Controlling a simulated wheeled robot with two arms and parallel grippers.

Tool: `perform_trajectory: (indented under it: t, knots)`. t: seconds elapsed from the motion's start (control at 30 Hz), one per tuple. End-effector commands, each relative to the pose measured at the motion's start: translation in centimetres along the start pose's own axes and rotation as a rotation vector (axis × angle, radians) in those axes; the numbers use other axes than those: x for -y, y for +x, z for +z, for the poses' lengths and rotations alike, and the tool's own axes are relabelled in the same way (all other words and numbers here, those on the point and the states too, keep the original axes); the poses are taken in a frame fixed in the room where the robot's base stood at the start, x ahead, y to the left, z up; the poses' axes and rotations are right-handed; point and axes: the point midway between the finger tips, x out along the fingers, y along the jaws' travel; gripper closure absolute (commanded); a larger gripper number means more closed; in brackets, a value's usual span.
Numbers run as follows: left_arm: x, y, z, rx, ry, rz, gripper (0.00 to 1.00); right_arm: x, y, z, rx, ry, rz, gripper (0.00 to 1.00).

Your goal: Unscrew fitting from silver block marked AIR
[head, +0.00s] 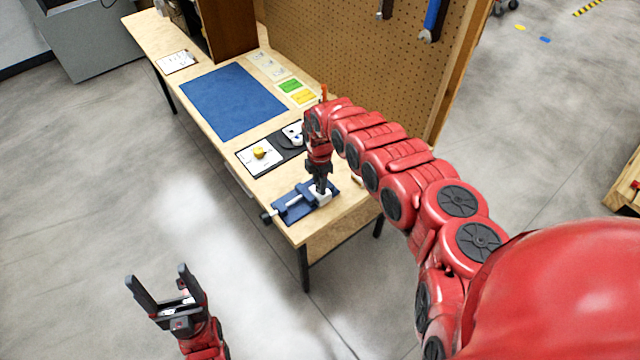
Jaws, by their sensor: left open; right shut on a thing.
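A blue vise (292,209) with a dark handle sits at the near corner of the workbench. A small pale silver block (321,196) shows at its right-hand jaws; any AIR mark is too small to read. My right gripper (320,187) points straight down onto the block and is shut on what appears to be the fitting, which its fingers hide. My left gripper (158,276) is open and empty, low at the left over the floor, well away from the bench.
The wooden workbench (212,128) carries a blue mat (234,101), a white card with a yellow knob (259,153), and green and yellow cards (290,87). A pegboard (345,60) with hanging tools stands along its back.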

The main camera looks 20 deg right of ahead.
Motion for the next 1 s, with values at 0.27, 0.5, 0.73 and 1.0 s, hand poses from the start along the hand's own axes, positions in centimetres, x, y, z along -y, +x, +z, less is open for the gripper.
perform_trajectory:
  t: [0.27, 0.5, 0.73, 1.0]
  knots:
    - [-0.1, -1.6, 0.3, 0.0, 0.0, 0.0, 0.2, -0.1, 0.2, 0.1, 0.001, -0.283, 0.002, 1.0]
    - [-0.1, -1.5, 0.3, 0.0, 0.0, 0.0, 0.2, 0.0, -0.1, 0.0, 0.001, -0.35, 0.0, 1.0]
    - [-0.1, -2.5, 0.4, 0.0, 0.0, 0.0, 0.2, 0.0, 0.3, 0.1, 0.001, -0.486, 0.001, 1.0]
    - [-0.1, -3.1, 0.5, 0.0, 0.0, 0.0, 0.2, 0.0, 0.0, 0.0, 0.001, -0.703, 0.0, 1.0]
